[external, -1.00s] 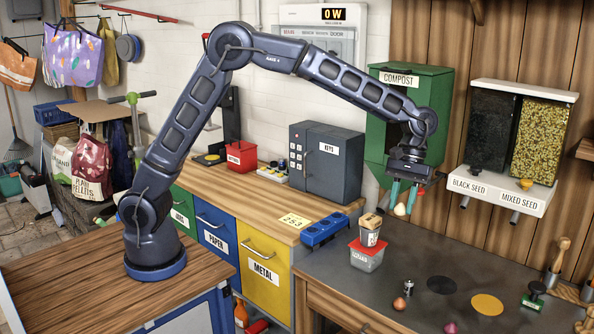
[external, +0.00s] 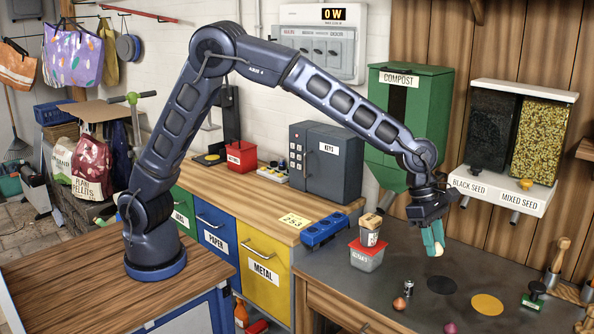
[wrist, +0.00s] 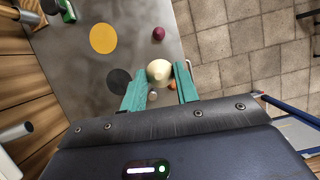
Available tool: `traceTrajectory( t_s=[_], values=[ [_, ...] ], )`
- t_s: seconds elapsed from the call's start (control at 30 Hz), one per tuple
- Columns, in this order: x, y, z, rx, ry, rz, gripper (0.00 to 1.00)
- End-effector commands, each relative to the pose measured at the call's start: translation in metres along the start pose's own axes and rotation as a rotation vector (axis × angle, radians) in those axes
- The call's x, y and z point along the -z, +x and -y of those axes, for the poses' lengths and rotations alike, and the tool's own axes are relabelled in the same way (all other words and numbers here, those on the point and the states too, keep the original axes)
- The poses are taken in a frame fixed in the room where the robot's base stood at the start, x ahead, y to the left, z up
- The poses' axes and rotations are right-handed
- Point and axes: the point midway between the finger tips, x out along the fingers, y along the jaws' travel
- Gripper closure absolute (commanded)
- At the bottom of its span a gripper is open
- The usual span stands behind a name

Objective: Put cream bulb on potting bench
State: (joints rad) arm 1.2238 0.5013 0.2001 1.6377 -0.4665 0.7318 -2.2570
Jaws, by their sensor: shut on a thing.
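My gripper (external: 433,238) has teal fingers shut on the cream bulb (external: 438,250). The bulb shows between the fingertips in the wrist view (wrist: 160,72). The fingers point down over the dark grey top of the potting bench (external: 330,270), near its back. The bulb appears to be a little above the surface, but the exact gap is hard to tell. In the external view the fingers hide part of the bulb.
A black disc (external: 441,285) and a yellow disc (external: 487,304) lie on the bench. An orange-brown bulb (external: 399,303), a magenta bulb (external: 450,327) and a small metal item (external: 408,288) are near the front. A red-lidded tub (external: 366,257) stands left, a seed dispenser (external: 500,187) behind right.

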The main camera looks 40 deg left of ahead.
Motion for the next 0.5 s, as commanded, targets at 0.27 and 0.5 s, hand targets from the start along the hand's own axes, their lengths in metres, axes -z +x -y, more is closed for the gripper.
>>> traceTrajectory(
  t_s=[0.27,0.5],
  values=[
    [-0.001,0.013,0.003,-0.027,-0.069,0.002,0.91],
    [0.018,0.059,0.003,-0.026,-0.069,0.001,0.91]
  ],
)
